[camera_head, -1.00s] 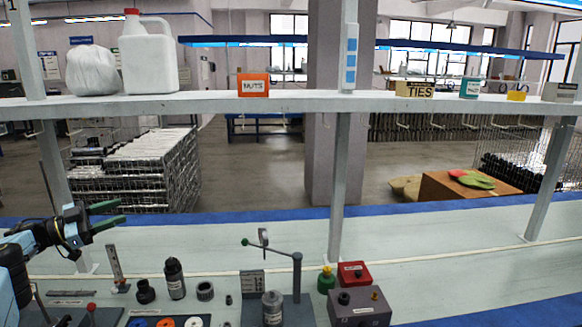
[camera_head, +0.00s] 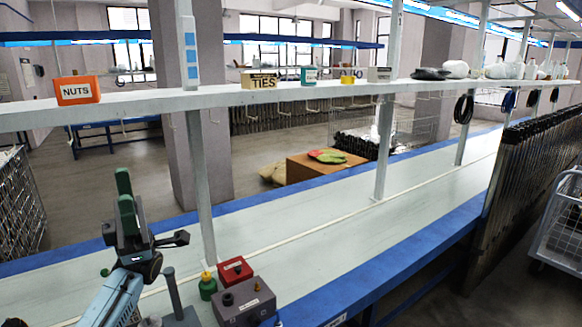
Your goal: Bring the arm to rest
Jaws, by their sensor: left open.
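My left gripper (camera_head: 124,203) shows at the lower left of the head view, with its green-tipped fingers pointing up. It is open and nothing shows between the fingers. My left arm (camera_head: 112,300) rises from the bottom edge over the left part of the bench. The gripper is above the bench, left of the shelf post. My right gripper is not in the picture.
The pale bench (camera_head: 330,235) is clear to the right. A grey box (camera_head: 245,303), a red box (camera_head: 235,270) and a green bottle (camera_head: 207,287) stand near the arm. A shelf (camera_head: 220,107) with an orange NUTS bin (camera_head: 77,90) spans above. Dark racks (camera_head: 530,170) stand at right.

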